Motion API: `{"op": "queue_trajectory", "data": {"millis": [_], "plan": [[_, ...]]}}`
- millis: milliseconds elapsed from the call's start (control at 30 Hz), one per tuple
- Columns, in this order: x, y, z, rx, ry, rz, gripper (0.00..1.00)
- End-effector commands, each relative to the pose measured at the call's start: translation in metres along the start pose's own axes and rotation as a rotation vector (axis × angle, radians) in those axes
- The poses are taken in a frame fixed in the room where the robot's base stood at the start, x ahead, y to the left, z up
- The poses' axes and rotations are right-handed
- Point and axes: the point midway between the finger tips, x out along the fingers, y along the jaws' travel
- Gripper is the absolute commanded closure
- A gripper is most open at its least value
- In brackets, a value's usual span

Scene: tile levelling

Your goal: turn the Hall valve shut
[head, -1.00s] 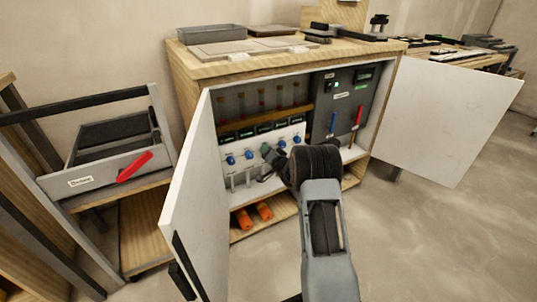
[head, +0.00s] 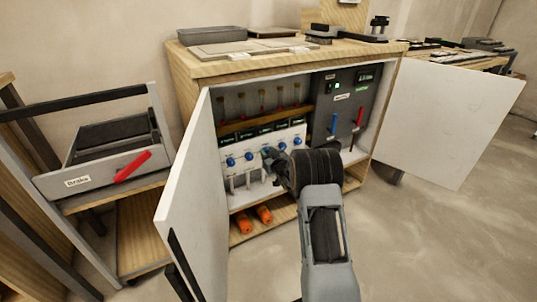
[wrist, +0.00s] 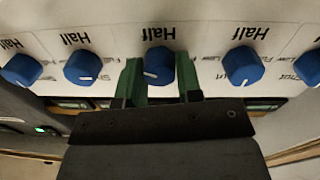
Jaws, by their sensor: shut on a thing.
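A white panel inside the open cabinet carries a row of blue valve knobs (head: 249,157). My gripper (wrist: 160,75) has its green fingers on either side of the middle knob (wrist: 158,66) in the wrist view and is shut on it. That knob's white pointer line is on its lower part. "Half" is printed by each knob, upside down in this view; the side markings are partly hidden or too small to read surely. In the head view my gripper (head: 272,158) reaches into the row and hides that knob. The valve name tags are too small to read, so I cannot confirm which is Hall.
Neighbouring knobs (wrist: 82,66) (wrist: 243,66) sit close on both sides. The cabinet's left door (head: 190,200) and right door (head: 450,120) stand open around my arm. Orange cylinders (head: 264,213) lie on the lower shelf. Blue and red levers (head: 334,123) are on the dark panel at right.

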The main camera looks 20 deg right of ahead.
Motion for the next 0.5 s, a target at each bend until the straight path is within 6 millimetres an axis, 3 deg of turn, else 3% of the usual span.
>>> {"op": "queue_trajectory", "data": {"millis": [500], "plan": [[-0.0002, -0.0007, 0.0016, -0.487, 0.017, 0.011, 0.91]]}}
